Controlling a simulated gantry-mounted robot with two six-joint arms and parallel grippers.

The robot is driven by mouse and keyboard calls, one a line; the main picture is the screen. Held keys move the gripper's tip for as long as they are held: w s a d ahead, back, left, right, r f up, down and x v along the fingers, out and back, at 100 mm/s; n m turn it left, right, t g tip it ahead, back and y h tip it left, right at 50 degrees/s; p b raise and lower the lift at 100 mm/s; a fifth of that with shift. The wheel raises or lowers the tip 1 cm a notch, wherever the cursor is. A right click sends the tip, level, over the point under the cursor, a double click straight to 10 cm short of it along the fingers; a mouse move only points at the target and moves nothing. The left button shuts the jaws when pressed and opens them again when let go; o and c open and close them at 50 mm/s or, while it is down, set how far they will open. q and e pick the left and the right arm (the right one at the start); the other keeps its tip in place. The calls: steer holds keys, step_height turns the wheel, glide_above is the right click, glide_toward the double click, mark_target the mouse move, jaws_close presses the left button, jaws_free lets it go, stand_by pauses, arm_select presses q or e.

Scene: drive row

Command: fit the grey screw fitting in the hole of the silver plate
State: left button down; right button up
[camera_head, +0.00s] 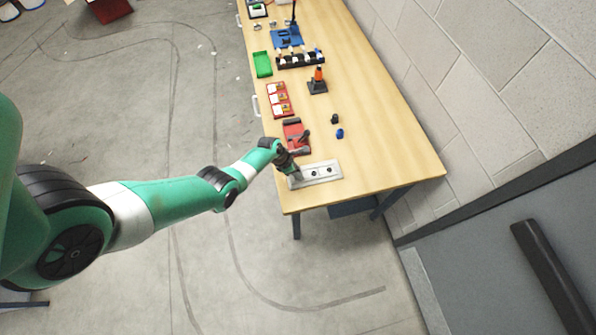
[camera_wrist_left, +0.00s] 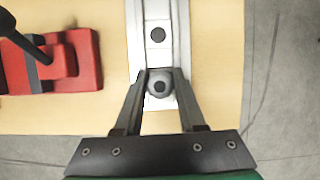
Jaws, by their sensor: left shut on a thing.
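The silver plate (camera_head: 320,173) lies near the front end of the wooden table, with dark round holes in a row. In the left wrist view the plate (camera_wrist_left: 161,15) runs up the picture, and a dark hole shows above the gripper. My left gripper (camera_head: 296,175) is over the plate's left end. In the left wrist view my left gripper (camera_wrist_left: 160,82) is shut on the round grey screw fitting (camera_wrist_left: 160,84), which has a dark centre. Whether the fitting touches the plate or sits in a hole cannot be told. My right gripper is not in view.
A red device (camera_head: 294,135) stands just behind the plate; it also shows in the left wrist view (camera_wrist_left: 75,62). A blue item (camera_head: 340,133) and a small black item (camera_head: 335,119) lie to its right. Red and green trays stand farther back. The table's right side is clear.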

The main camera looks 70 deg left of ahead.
arm_select(q)
steer(key=shift+f+b, duration=0.35)
steer(key=shift+b, duration=0.05)
stand_by(0.4)
steer(key=shift+c, duration=2.1)
jaws_free()
steer(key=p+v, duration=1.1)
steer(key=p, duration=0.1)
steer(key=shift+r+p, duration=0.35)
steer(key=shift+p, duration=0.05)
steer(key=shift+d, duration=0.1)
